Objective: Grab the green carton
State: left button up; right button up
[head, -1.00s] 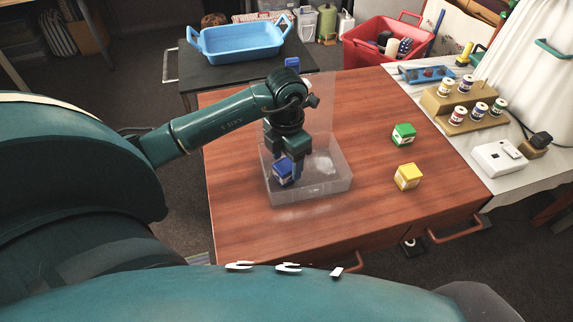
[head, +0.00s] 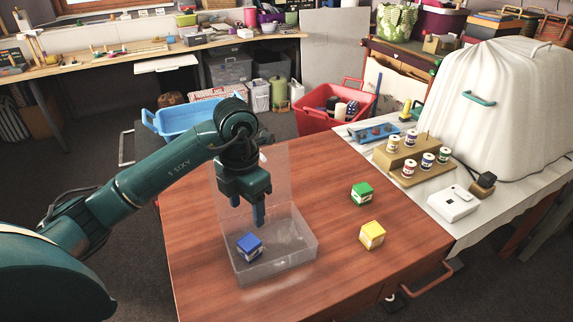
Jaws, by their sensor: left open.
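The green carton (head: 361,194) is a small box standing on the wooden table (head: 330,165), right of the clear container. My left gripper (head: 247,216) points down, open and empty, above the clear container (head: 287,258). It is to the left of the green carton and well apart from it. A blue carton (head: 249,246) sits inside the clear container at its left side, below my left gripper. My right gripper is not in view.
A yellow carton (head: 372,235) stands on the table in front of the green one. The clear container's lid (head: 285,170) stands up behind it. Thread spools on a wooden stand (head: 408,158) and a white box (head: 453,203) are on the cloth-covered table at the right.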

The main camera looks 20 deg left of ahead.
aim_at(362, 193)
jog(key=k, duration=1)
